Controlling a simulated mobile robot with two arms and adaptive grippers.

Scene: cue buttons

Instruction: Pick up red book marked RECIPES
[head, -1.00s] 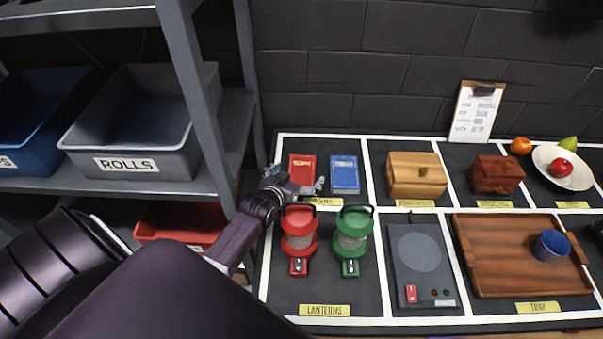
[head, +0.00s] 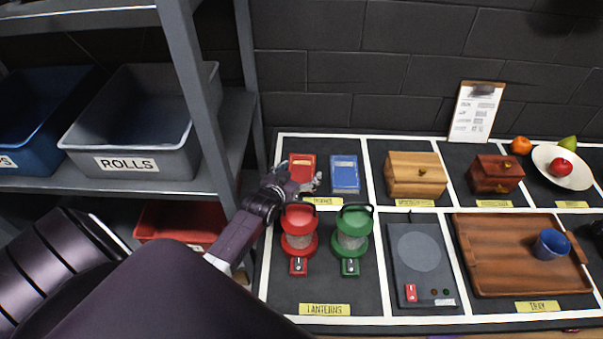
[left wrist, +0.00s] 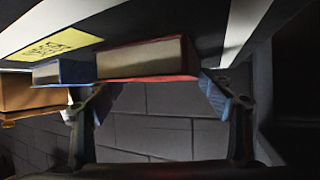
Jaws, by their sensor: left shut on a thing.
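The red book (head: 302,167) lies in the book section at the back left of the mat, and its cover lettering is too small to read. My left gripper (head: 297,183) is at its near end, with one finger on each side of it. In the left wrist view the red book (left wrist: 145,60) shows its page edge between the two fingers (left wrist: 153,85), which are shut on it. A blue book (head: 345,174) lies just to the right, apart from the red one; it also shows in the left wrist view (left wrist: 64,71). My right gripper is not in view.
A red lantern (head: 299,240) and a green lantern (head: 352,240) stand in front of the books, close to my left arm. A shelf post (head: 205,110) rises to the left. A wooden box (head: 416,178) stands right of the books, before the dark wall.

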